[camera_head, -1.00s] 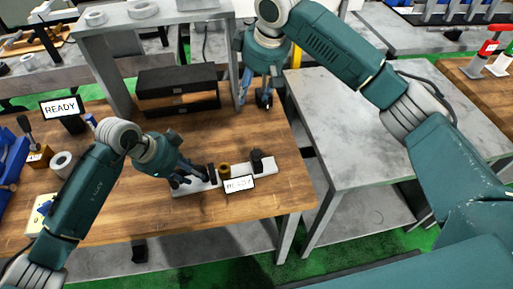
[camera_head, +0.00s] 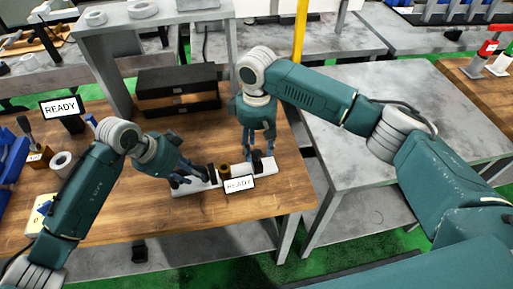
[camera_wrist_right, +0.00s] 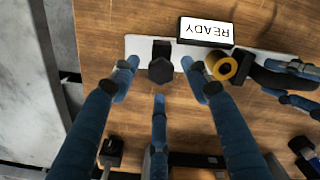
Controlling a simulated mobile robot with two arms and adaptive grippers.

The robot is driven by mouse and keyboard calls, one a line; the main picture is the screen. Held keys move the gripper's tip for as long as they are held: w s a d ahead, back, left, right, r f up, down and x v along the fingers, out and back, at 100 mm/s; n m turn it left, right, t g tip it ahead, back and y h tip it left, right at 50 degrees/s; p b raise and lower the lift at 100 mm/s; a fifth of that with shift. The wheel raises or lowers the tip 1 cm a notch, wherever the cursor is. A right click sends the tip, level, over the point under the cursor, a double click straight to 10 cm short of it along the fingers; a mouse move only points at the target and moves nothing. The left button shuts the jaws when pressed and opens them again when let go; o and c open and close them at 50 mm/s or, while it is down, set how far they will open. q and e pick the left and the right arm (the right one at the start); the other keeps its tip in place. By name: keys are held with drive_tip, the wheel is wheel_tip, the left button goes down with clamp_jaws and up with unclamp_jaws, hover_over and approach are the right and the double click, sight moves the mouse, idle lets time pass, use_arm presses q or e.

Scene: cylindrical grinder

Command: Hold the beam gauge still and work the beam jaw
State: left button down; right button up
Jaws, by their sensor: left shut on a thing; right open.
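The beam gauge (camera_head: 236,173) is a white bar lying on the wooden bench, with black blocks, a brass-coloured ring (camera_wrist_right: 224,68) and a small READY display (camera_head: 239,184). My left gripper (camera_head: 190,178) is shut on the gauge's left end; in the right wrist view it shows at the right edge. The black beam jaw (camera_wrist_right: 161,64) stands near the bar's other end. My right gripper (camera_head: 259,160) is open above it, pointing down. In the right wrist view, its blue fingertips lie on either side of the jaw, with no clear contact. In the head view the fingers partly hide the jaw.
A larger READY screen (camera_head: 60,108) stands at the bench's left. A grey metal table (camera_head: 400,130) stands to the right, across a gap. Bare wood lies in front of the gauge.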

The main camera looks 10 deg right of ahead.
drive_tip(key=shift+f, duration=0.55)
drive_tip(key=c, duration=0.8)
drive_tip(key=a, duration=0.6)
drive_tip(key=s+a, duration=0.1)
drive_tip(key=a, duration=0.2)
drive_tip(key=shift+a, duration=0.1)
drive_tip(key=shift+c, duration=0.2)
drive_tip(key=o, duration=0.8)
drive_tip(key=shift+a, duration=0.1)
drive_tip(key=shift+o, duration=0.2)
drive_tip(key=shift+w+d, duration=0.1)
drive_tip(key=shift+d, duration=0.15)
